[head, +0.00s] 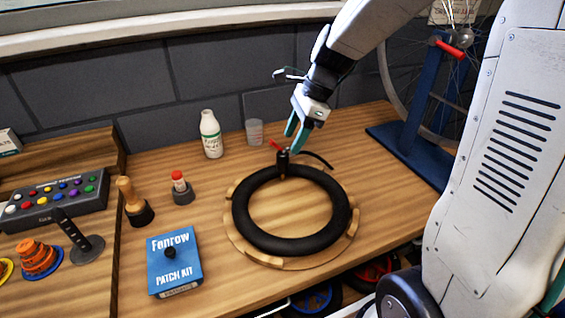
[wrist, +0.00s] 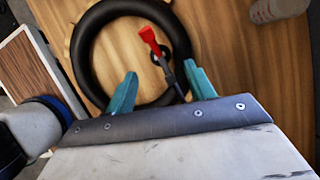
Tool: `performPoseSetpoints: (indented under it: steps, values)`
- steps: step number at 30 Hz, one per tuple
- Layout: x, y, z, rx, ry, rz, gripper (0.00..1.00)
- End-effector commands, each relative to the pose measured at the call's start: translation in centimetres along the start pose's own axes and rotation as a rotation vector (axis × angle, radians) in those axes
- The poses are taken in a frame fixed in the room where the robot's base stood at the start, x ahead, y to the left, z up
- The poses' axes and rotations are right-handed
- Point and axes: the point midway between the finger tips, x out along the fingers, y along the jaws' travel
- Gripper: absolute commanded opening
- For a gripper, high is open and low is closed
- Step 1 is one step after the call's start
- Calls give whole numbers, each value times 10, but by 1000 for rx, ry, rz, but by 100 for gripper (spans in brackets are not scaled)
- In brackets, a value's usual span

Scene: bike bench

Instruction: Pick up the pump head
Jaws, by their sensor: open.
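The pump head (head: 283,160) is a small black upright piece with a red lever, at the back edge of the black tyre ring (head: 248,232). A black hose runs from it to the right. In the wrist view the pump head's red lever (wrist: 150,40) shows above and between my fingertips. My gripper (head: 294,137) is open, with teal fingers pointing down just above and slightly right of the pump head. In the wrist view my gripper (wrist: 159,70) has nothing held between its fingers. I cannot tell whether a finger touches the pump head.
The tyre lies on a round wooden holder (head: 262,262). A white bottle (head: 211,135) and a clear cup (head: 254,132) stand behind left. A blue patch kit (head: 174,262) lies front left. A blue stand (head: 415,150) with a wheel is at right. Bench between bottle and tyre is clear.

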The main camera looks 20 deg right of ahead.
Motion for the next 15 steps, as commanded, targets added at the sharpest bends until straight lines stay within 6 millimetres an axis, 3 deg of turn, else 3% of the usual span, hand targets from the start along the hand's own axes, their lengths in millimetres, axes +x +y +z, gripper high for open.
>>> performPoseSetpoints:
  steps: [15]
  values:
    - [66, -2, -2, 19, -2, 3, 54]
